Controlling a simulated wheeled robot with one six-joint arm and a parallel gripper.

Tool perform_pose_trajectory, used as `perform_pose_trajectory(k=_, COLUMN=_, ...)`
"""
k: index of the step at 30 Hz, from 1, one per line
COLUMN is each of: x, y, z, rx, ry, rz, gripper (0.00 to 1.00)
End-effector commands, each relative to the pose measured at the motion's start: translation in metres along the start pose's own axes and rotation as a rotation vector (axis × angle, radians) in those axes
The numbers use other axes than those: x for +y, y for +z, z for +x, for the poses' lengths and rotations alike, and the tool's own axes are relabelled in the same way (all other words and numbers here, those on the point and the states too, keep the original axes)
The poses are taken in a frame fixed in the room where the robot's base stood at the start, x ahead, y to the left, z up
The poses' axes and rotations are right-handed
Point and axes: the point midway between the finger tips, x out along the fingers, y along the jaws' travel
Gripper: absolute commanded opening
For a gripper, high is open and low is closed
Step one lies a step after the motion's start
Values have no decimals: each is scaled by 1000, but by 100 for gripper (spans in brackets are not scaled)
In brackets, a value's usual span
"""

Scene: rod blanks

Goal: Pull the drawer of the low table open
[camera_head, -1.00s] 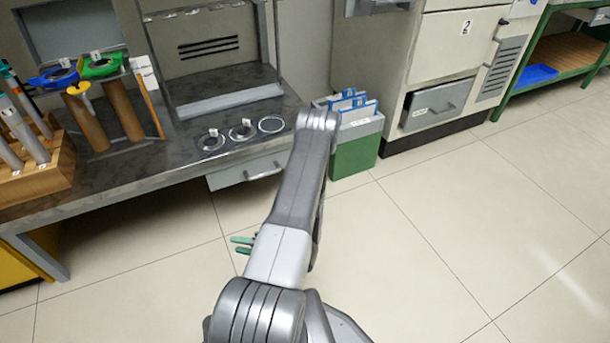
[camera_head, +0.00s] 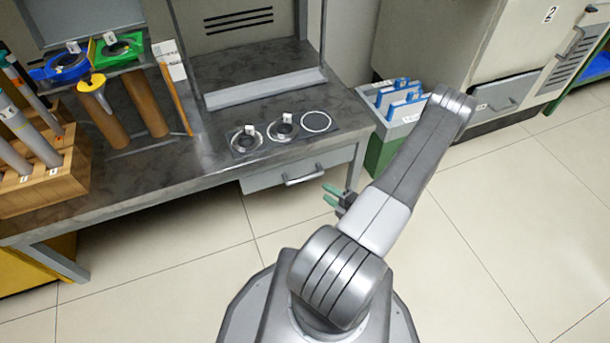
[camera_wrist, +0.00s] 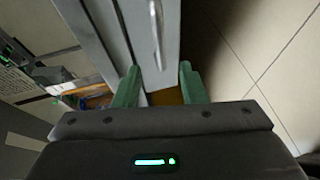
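The low table (camera_head: 205,168) has a dark speckled top and stands at the left and middle of the head view. Its light grey drawer (camera_head: 262,181) sits under the table edge, with a bar handle (camera_head: 303,179) on its front. The drawer looks shut. My gripper (camera_head: 328,194) has green fingers and is just in front of the drawer, to the right of the handle, apart from it. In the wrist view the gripper (camera_wrist: 159,72) is open with nothing between its fingers. The handle (camera_wrist: 156,30) shows ahead, beyond the fingertips.
A green and grey bin (camera_head: 378,154) with blue-topped folders stands right of the table. A grey cabinet (camera_head: 490,50) stands at the back right. The tiled floor in front is clear.

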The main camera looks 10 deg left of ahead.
Motion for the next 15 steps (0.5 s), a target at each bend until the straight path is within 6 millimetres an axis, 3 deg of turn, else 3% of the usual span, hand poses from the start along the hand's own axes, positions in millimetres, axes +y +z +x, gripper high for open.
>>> perform_pose_trajectory(k=15, x=-2, y=-1, z=88, rx=4, ry=0, rz=-2, gripper=38)
